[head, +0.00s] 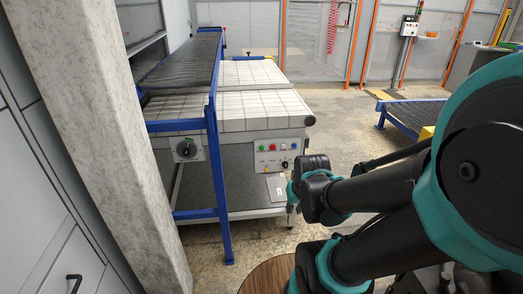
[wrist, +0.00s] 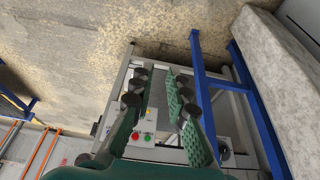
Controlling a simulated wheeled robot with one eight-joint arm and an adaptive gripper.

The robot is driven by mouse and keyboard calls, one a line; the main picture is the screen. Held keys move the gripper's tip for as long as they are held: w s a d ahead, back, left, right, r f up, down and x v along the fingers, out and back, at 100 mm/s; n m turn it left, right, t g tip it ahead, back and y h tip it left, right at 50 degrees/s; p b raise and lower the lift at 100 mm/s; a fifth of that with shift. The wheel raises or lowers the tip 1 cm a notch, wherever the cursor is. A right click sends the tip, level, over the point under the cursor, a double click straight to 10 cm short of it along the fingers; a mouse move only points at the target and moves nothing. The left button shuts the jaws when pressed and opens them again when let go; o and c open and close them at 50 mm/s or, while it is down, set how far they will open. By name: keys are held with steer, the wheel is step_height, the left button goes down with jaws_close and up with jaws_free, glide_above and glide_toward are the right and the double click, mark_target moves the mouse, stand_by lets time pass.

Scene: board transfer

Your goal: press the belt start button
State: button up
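The control panel (head: 276,158) is on the near end of the conveyor table. It carries a green button (head: 263,147), a red button (head: 272,147), other small buttons and a black knob. I cannot read which is marked as belt start. In the wrist view the panel appears turned over, with the red button (wrist: 136,136) and green button (wrist: 148,138) between and below my gripper's fingers. My gripper (wrist: 158,85) is open and empty, its two green padded fingers apart. In the head view my arm hides most of it, just right of the panel. No contact with a button shows.
A rotary switch box (head: 186,149) sits left of the panel. A blue frame post (head: 219,185) stands between them. A concrete pillar (head: 125,120) is at the left. Another blue-framed conveyor (head: 410,115) stands at the right. Open floor lies between the conveyors.

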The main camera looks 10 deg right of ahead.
mark_target(262, 148)
jaws_close()
stand_by(0.8)
steer(key=w+a+m+t+y, duration=0.25)
steer(key=w+m, duration=0.25)
steer(key=w, duration=1.5)
steer(key=w+f+m+t, duration=0.1)
steer(key=w+f+m, duration=0.2)
steer(key=w, duration=0.6)
steer(key=w+a+f+m+t+y, duration=0.1)
steer(key=w+f+m, duration=0.2)
steer(key=w+f, duration=0.3)
steer(key=w, duration=0.3)
steer(key=shift+w+r, duration=0.1)
steer(key=shift+w, duration=0.05)
steer(key=shift+w, duration=4.35)
